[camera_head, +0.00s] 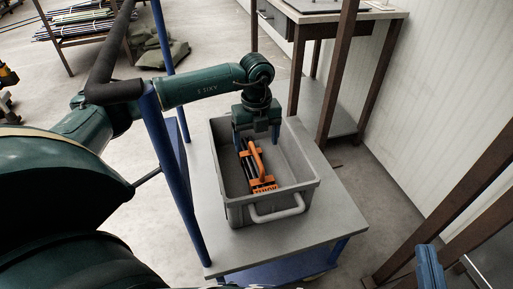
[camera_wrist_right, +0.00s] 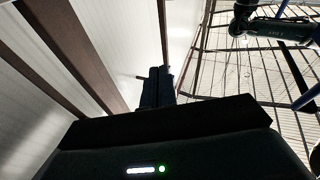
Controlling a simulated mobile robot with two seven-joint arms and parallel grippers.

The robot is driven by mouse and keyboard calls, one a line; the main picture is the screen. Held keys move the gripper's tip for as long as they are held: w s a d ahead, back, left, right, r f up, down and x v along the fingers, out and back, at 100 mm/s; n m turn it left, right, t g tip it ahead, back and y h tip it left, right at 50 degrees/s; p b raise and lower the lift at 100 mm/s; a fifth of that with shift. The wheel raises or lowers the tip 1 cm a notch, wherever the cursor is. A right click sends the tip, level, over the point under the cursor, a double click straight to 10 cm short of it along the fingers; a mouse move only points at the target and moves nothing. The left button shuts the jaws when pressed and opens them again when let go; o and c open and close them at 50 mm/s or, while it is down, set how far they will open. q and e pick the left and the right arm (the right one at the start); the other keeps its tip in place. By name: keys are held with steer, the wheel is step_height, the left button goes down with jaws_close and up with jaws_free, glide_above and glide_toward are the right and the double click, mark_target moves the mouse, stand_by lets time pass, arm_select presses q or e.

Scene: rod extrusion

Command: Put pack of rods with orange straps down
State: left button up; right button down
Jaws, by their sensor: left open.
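The pack of rods with orange straps (camera_head: 263,186) lies in the grey crate (camera_head: 232,206) in the head view. It has dark rods, an orange handle and an orange end band with lettering. My left gripper (camera_head: 257,139) points down over the far end of the pack, with its blue fingers spread apart on either side. The gripper partly hides that end, and I cannot tell if a finger touches it. My right gripper (camera_head: 429,268) is at the lower right, away from the crate. In the right wrist view its fingers (camera_wrist_right: 158,88) are together with nothing between them.
The crate stands on a grey table (camera_head: 205,178) with blue posts (camera_head: 175,170) close to my left arm. A brown-legged workbench (camera_head: 340,17) stands behind, by the white wall. A rack of coloured rods (camera_head: 85,22) is at the far left.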

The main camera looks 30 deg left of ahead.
arm_select(q)
step_height(320, 180, up, 5)
steer(key=shift+r+p, duration=0.1)
steer(key=shift+p, duration=0.5)
